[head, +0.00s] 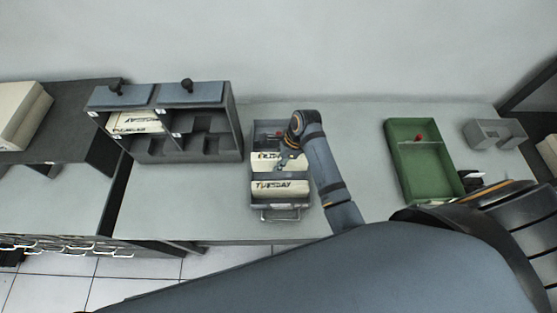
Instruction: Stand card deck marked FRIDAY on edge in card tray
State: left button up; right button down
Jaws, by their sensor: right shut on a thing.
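The cream card deck marked FRIDAY (264,164) is inside the grey card tray (280,205) in the middle of the table, its marked face toward me. My right gripper (284,163) reaches down into the tray from above and is shut on this deck at its right part, hiding the end of the marking. The deck looks upright on edge. I cannot tell whether it touches the tray floor. A second deck, marked TUESDAY (280,188), stands in front of it in the tray. My left gripper is not in view.
A dark pigeonhole rack (232,125) with blue-grey lids and cream decks (135,122) stands left of the tray. A green box (411,187) with a red knob and a small grey holder (483,133) stand to the right. The table between tray and green box is clear beneath my arm.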

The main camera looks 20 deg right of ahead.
jog(key=shift+f+b, duration=0.65)
jog(key=shift+f, duration=1.6)
jog(key=c, duration=1)
grip_release()
jog(key=v, duration=1.2)
jog(key=shift+f, duration=0.1)
